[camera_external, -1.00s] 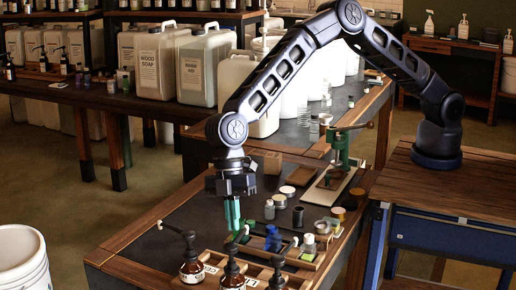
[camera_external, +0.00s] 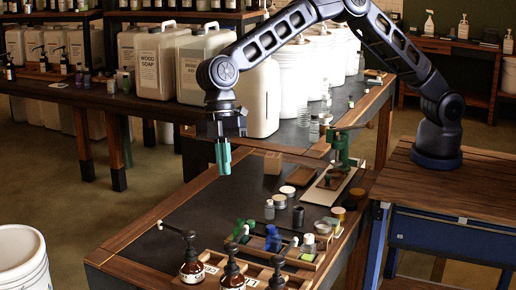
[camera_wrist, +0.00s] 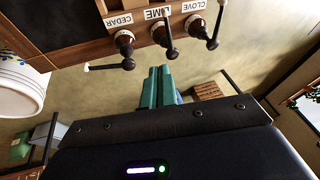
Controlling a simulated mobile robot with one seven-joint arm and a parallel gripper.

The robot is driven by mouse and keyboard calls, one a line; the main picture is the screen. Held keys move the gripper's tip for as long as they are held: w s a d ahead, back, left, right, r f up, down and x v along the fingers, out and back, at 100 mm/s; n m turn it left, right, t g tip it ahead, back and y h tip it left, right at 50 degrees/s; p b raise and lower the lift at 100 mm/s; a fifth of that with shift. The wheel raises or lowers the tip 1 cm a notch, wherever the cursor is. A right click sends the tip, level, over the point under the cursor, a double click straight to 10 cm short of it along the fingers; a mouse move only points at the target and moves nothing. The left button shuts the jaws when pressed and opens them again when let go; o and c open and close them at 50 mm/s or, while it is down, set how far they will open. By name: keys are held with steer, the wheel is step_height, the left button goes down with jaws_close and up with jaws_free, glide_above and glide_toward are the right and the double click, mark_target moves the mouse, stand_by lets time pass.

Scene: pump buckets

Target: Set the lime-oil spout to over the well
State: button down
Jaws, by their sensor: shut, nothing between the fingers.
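Three brown pump bottles with black pumps stand in a wooden rack (camera_wrist: 72,53). In the wrist view the lime bottle (camera_wrist: 159,36) is the middle one, between cedar (camera_wrist: 124,40) and clove (camera_wrist: 196,27). The lime spout's pale tip (camera_wrist: 168,14) lies across the LIME label, partly covering it. The lime bottle also shows in the external view (camera_external: 232,279), its spout turned up and right. My gripper (camera_external: 222,157) is shut and empty, above and behind the bottles; its green fingers (camera_wrist: 158,75) touch nothing. I cannot clearly make out the well.
The cedar spout points left and the clove spout toward the rack. A blue bottle (camera_external: 273,238), small jars and a green press (camera_external: 340,150) stand on the table's right side. A white bucket (camera_external: 22,262) stands at left.

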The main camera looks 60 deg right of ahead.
steer(key=s+d+x, duration=0.1)
steer(key=x, duration=1.2)
steer(key=shift+s+f, duration=0.25)
steer(key=shift+s, duration=0.1)
